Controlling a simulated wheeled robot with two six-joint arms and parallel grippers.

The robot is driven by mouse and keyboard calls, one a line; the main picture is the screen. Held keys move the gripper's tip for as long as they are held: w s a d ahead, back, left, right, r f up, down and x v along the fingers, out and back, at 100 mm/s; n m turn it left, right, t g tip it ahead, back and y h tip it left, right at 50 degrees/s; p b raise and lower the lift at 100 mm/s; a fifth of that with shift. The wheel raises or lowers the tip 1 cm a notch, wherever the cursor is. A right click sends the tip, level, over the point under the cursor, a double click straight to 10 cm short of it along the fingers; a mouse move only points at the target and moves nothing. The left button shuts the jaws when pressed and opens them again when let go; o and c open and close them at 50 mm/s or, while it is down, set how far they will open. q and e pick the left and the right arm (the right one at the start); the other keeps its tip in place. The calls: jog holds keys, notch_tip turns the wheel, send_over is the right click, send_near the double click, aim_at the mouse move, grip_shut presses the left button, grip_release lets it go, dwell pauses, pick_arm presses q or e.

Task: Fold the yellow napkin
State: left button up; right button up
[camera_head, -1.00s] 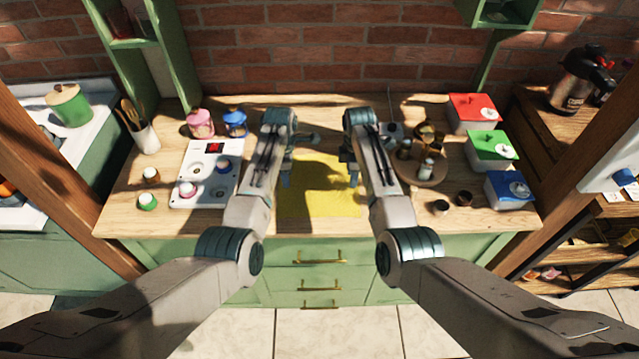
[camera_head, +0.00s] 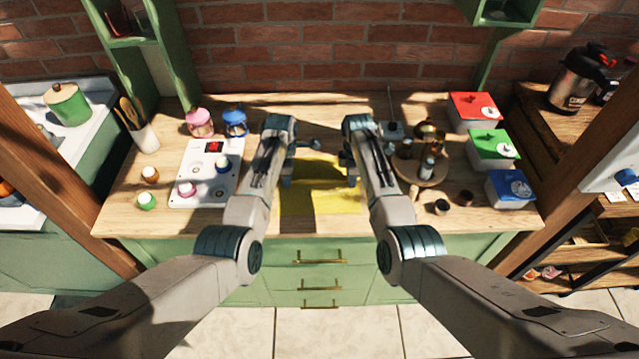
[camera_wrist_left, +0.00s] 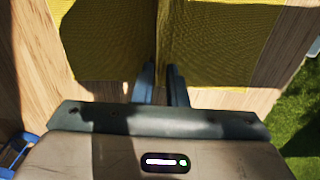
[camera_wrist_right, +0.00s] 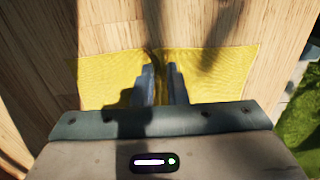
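The yellow napkin (camera_head: 322,198) lies on the wooden worktop between my two arms, with a dark shadow across its middle. My left gripper (camera_head: 288,180) is at its left side. In the left wrist view the napkin (camera_wrist_left: 110,45) has a ridge running into the nearly closed fingers (camera_wrist_left: 162,75), which pinch it. My right gripper (camera_head: 350,178) is at its right side. In the right wrist view the fingers (camera_wrist_right: 162,75) are close together on the napkin (camera_wrist_right: 215,75), with a crease at their tips. The arms hide parts of the napkin's sides in the head view.
A white panel (camera_head: 210,160) with jars stands left of the napkin. A round wooden tray (camera_head: 430,176) with bottles is right of my right arm. Red (camera_head: 472,110), green (camera_head: 492,147) and blue (camera_head: 510,188) boxes line the right edge.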

pick_arm(q)
grip_shut()
pick_arm(e)
grip_shut()
pick_arm(q)
jog(key=shift+r, duration=0.1)
pick_arm(e)
jog(key=shift+r, duration=0.1)
